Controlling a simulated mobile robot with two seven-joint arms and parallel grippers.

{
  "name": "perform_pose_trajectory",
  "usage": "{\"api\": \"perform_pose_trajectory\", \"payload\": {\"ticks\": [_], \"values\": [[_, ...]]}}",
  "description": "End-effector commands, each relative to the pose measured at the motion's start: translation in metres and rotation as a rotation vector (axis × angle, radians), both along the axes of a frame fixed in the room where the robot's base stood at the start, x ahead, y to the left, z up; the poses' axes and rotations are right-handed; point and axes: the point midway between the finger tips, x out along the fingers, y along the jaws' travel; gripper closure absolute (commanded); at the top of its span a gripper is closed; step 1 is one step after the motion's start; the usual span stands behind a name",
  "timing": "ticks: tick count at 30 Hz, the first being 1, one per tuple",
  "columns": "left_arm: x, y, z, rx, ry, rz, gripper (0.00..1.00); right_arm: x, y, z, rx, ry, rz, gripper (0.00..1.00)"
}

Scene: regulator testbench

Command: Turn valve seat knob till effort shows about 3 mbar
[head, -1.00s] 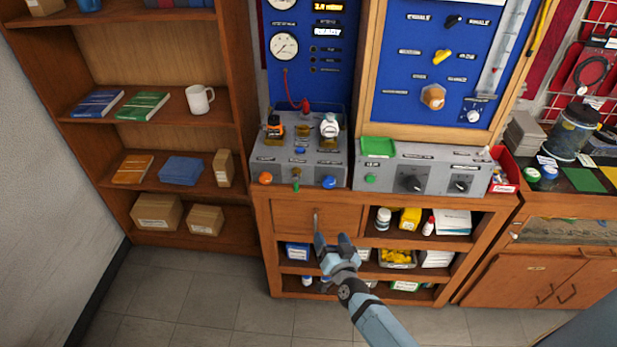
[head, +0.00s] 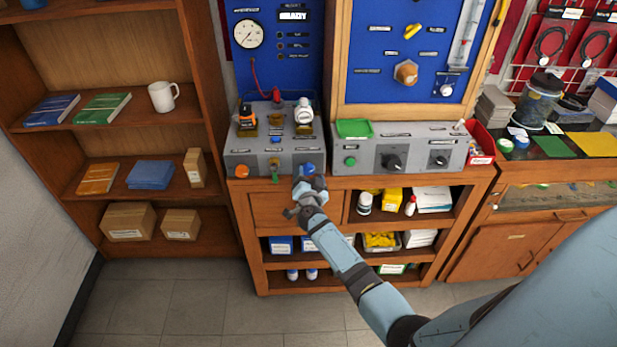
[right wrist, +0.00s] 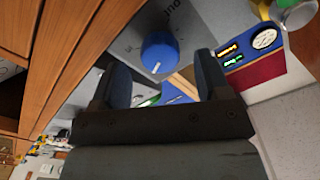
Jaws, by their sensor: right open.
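A blue knob (head: 308,168) sits on the front face of the left grey test box (head: 240,158); its label is too small to read, so I cannot confirm it is the valve seat knob. In the right wrist view the blue knob (right wrist: 158,52) lies ahead, between my open fingers. My right gripper (head: 304,188) is just below and in front of it; contact is not clear. The gripper also shows in the right wrist view (right wrist: 162,82). The lit displays (right wrist: 231,56) are unreadable there. My left gripper is out of view.
A pressure gauge (head: 247,34) and a "READY" display (head: 292,16) are above. A second grey box (head: 371,158) stands right. The wooden cabinet (head: 268,208) is below.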

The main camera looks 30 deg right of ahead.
Motion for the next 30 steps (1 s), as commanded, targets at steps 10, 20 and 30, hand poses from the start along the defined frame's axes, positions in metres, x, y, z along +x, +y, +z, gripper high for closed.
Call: {"api": "perform_pose_trajectory", "payload": {"ticks": [10,20,30], "values": [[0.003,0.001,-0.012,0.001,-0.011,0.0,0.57,0.024,-0.015,0.0,0.0,0.0,0.001,0.31],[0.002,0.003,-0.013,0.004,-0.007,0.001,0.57,0.024,-0.015,0.001,0.0,0.0,0.001,0.54],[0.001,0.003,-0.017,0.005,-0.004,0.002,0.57,0.024,-0.014,0.0,0.055,-0.033,0.0,0.8]]}}
